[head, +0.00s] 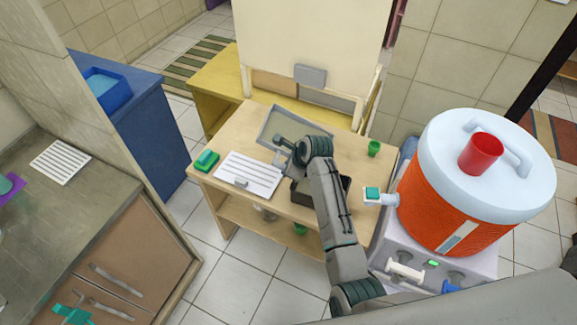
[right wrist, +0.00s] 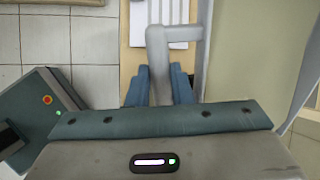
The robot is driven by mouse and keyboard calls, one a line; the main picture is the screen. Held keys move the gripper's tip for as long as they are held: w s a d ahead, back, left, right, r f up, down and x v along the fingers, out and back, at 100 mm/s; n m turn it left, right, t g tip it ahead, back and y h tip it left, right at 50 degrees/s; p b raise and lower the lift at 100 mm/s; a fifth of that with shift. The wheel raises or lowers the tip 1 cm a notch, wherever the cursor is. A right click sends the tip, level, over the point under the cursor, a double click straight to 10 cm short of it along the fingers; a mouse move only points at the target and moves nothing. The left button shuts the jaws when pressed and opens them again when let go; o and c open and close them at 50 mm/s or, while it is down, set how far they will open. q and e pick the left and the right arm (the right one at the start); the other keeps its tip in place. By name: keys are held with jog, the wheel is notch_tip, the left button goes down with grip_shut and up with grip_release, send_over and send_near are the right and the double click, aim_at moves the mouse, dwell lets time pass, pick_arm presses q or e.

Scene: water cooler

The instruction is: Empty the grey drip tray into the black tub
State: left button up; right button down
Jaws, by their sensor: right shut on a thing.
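The grey drip tray (head: 268,131) is a shallow rectangular pan over the back of the wooden table in the head view. My right gripper (head: 283,150) is at its near side. In the right wrist view, my right gripper (right wrist: 159,80) is shut on the tray's grey handle (right wrist: 158,45). I cannot tell how far the tray is tilted, or whether it holds water. The black tub (head: 303,198) stands on the table under my right forearm, which hides much of it. My left gripper is not in view.
A white slatted grille (head: 250,172) and a green sponge (head: 206,160) lie on the table's left part. A green cup (head: 374,148) stands at its right. The orange water cooler (head: 440,205) stands on the right.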

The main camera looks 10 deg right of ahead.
jog(key=shift+s+d+r+t+y, duration=0.25)
jog(key=shift+t+y, duration=0.1)
jog(key=shift+t, duration=0.15)
jog(key=shift+s+d+r+t+y, duration=0.1)
jog(key=shift+s+r+t+y, duration=0.2)
jog(key=shift+t, duration=0.2)
dwell(1.1)
jog(key=shift+s+d+f+t+y, duration=0.1)
jog(key=shift+s+d+t+y, duration=0.05)
jog(key=shift+t+y, duration=0.35)
dwell(0.3)
jog(key=shift+s+d, duration=0.1)
dwell(0.5)
